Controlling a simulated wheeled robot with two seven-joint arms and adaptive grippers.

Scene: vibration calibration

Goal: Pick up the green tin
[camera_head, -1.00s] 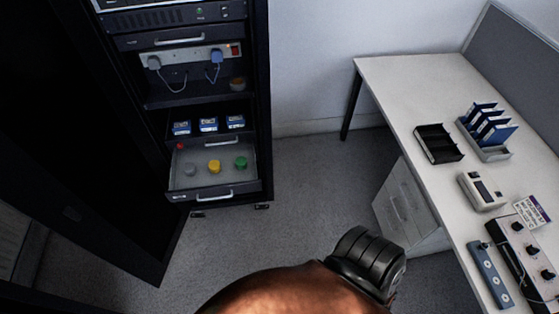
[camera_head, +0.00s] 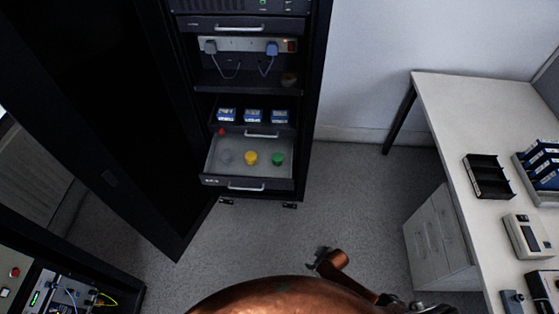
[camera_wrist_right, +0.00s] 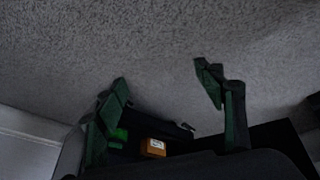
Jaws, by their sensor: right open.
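The green tin (camera_head: 278,158) stands in the open drawer (camera_head: 214,160) of the black cabinet, at the right of a yellow tin (camera_head: 251,158) and a grey tin (camera_head: 226,157). My right arm (camera_head: 290,297) crosses the bottom of the head view, well below and in front of the drawer. My right gripper (camera_wrist_right: 160,88) shows in the wrist view with its fingers spread, nothing between them but floor behind. A small green shape and an orange labelled block show low between the fingers; I cannot tell what they are. My left gripper is out of view.
The cabinet's open door (camera_head: 110,120) stands at the left. Blue-labelled boxes (camera_head: 253,116) sit above the drawer. A white desk (camera_head: 450,110) with a black tray (camera_head: 487,176) is at the right. Grey floor (camera_head: 345,200) lies clear between the cabinet and the desk.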

